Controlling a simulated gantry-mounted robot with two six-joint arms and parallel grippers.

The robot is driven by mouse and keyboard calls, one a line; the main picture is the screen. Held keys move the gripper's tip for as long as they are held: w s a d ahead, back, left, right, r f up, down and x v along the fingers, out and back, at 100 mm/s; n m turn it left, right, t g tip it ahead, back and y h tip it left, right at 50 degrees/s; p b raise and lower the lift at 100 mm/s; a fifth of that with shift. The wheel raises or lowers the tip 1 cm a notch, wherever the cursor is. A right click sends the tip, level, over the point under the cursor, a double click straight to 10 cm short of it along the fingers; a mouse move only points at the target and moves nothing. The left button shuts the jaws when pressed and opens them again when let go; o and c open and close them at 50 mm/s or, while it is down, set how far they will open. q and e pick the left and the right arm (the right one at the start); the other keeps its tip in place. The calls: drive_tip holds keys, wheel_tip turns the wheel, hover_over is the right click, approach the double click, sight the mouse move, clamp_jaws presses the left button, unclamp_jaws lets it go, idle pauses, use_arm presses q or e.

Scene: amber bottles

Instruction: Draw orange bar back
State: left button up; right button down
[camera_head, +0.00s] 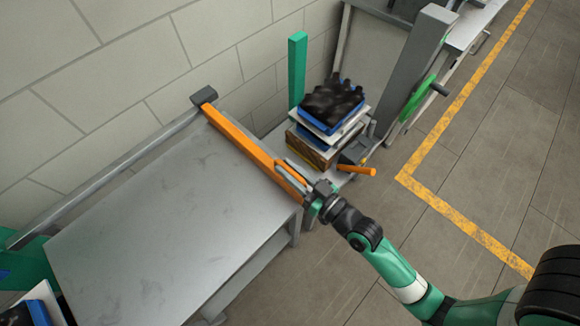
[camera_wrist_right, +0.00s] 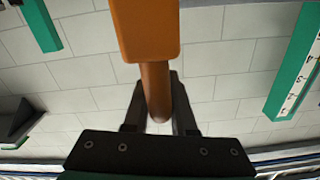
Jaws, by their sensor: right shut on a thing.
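The orange bar (camera_head: 245,143) lies along the far right edge of the grey metal table (camera_head: 165,235), from a dark grey end piece at the back to my right gripper (camera_head: 306,183). In the right wrist view the wide orange bar (camera_wrist_right: 147,30) comes down from the top and carries a narrower, darker orange rounded handle (camera_wrist_right: 156,85). The two fingers of my right gripper (camera_wrist_right: 157,108) stand on either side of this handle and are shut on it. The gripper partly hides the bar's near end in the head view. My left gripper is in neither view.
A grey rail (camera_head: 110,172) runs along the wall. The floor at right is clear.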

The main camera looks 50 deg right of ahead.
drive_tip(key=shift+d, duration=0.1)
drive_tip(key=c, duration=1.1)
unclamp_jaws()
drive_tip(key=o, duration=0.3)
drive_tip(key=shift+d, duration=0.15)
drive_tip(key=shift+o, duration=0.2)
drive_tip(key=shift+s, duration=0.2)
drive_tip(key=s+a+b, duration=0.1)
drive_tip(key=s+b, duration=0.4)
drive_tip(key=s, duration=0.6)
